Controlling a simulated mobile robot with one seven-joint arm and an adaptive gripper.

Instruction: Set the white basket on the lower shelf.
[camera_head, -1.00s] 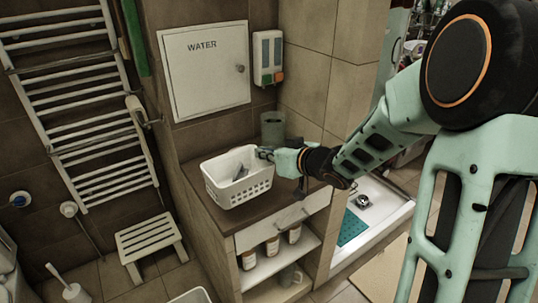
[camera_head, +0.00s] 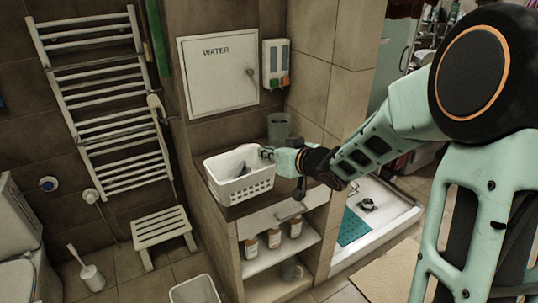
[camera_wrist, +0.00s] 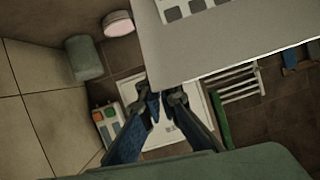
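The white basket (camera_head: 240,187) is on or just over the brown countertop (camera_head: 283,199), near its left edge. A grey piece, perhaps a finger of mine, shows inside it. My gripper (camera_head: 256,156) is at the basket's right rim. In the wrist view the basket's pale wall (camera_wrist: 240,40) fills the top, and my two fingertips (camera_wrist: 162,98) are at its edge, slightly apart. Whether they pinch the rim is unclear. Below the drawer, the cabinet has an open upper shelf (camera_head: 257,264) with bottles and a lower shelf (camera_head: 262,290), partly cut off by the frame.
Several brown bottles (camera_head: 274,238) stand on the upper shelf. A grey cup (camera_head: 278,128) stands behind the basket. A white bin (camera_head: 195,290) and a stool (camera_head: 162,232) are on the floor at left.

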